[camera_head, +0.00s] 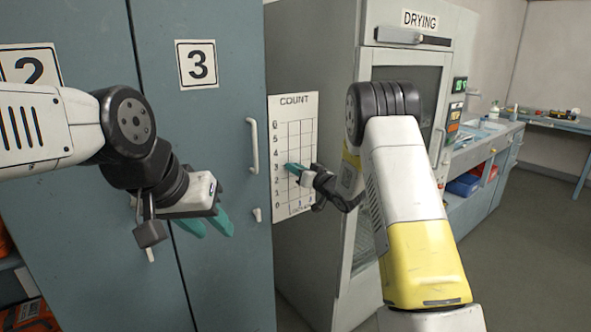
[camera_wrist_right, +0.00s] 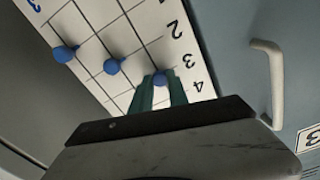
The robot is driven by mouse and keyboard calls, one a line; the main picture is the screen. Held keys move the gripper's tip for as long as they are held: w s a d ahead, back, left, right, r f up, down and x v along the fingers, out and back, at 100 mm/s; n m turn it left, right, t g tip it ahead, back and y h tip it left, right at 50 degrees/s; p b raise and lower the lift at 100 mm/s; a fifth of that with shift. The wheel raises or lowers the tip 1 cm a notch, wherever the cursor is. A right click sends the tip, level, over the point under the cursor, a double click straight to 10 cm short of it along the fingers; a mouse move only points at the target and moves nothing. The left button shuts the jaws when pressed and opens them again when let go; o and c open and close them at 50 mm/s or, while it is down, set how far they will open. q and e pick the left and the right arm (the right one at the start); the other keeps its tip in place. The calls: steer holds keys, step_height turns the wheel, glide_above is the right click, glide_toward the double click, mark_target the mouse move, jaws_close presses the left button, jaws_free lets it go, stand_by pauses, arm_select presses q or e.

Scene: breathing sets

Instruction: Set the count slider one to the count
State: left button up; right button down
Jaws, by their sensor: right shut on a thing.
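In the right wrist view, the slider nearest the numbers has a round blue knob (camera_wrist_right: 160,77), about level with the 3. My right gripper (camera_head: 291,168) is shut on this knob, its teal fingers on either side of it. Two other blue knobs, a middle one (camera_wrist_right: 112,66) and a far one (camera_wrist_right: 64,54), sit at lower counts and are free. My left gripper (camera_head: 207,226) is open and empty in front of the cabinet.
The cabinet door marked 3 (camera_head: 197,63) has a pale handle (camera_head: 252,146) left of the board. The drying cabinet (camera_head: 412,55) stands to the right, behind my right arm.

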mark_target(289, 177)
step_height(289, 177, down, 5)
steer(key=shift+f, duration=0.1)
steer(key=c, duration=1.3)
jaws_free()
steer(key=shift+o, duration=0.2)
steer(key=shift+s+d, duration=0.1)
steer(key=v, duration=0.7)
steer(key=shift+s, duration=0.2)
steer(key=shift+d, duration=0.15)
